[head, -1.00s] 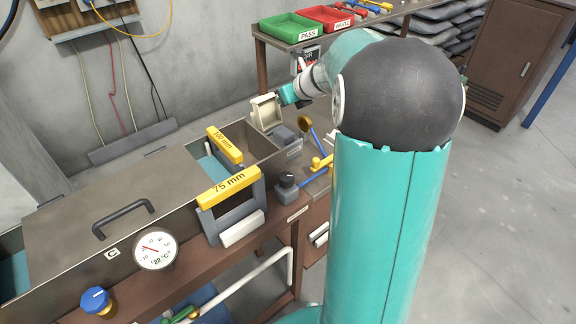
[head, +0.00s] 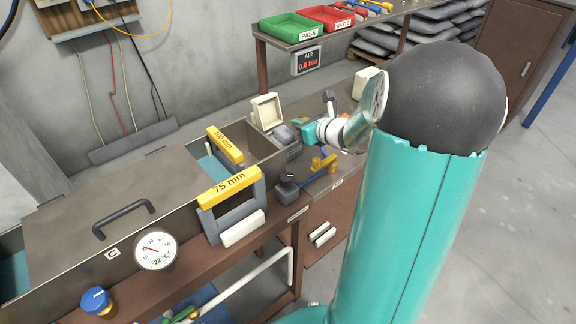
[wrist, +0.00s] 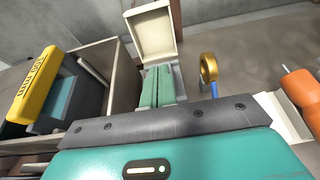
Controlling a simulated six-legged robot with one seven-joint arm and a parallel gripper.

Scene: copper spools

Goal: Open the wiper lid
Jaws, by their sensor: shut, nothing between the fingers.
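The wiper lid (head: 266,111) is a cream, shallow box-shaped cover. It stands raised at the right end of the long metal tank. In the wrist view the lid (wrist: 152,32) stands up behind two green wiper pads (wrist: 157,86), which are uncovered. My gripper (head: 295,137) is just right of and below the lid, apart from it, and looks shut and empty. In the head view its dark front end overlaps the wiper base, so contact there cannot be told. In the wrist view its dark edge hides the front of the wiper.
The tank (head: 130,222) has yellow-handled 100 mm (head: 225,146) and 75 mm (head: 229,188) frames to the left.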

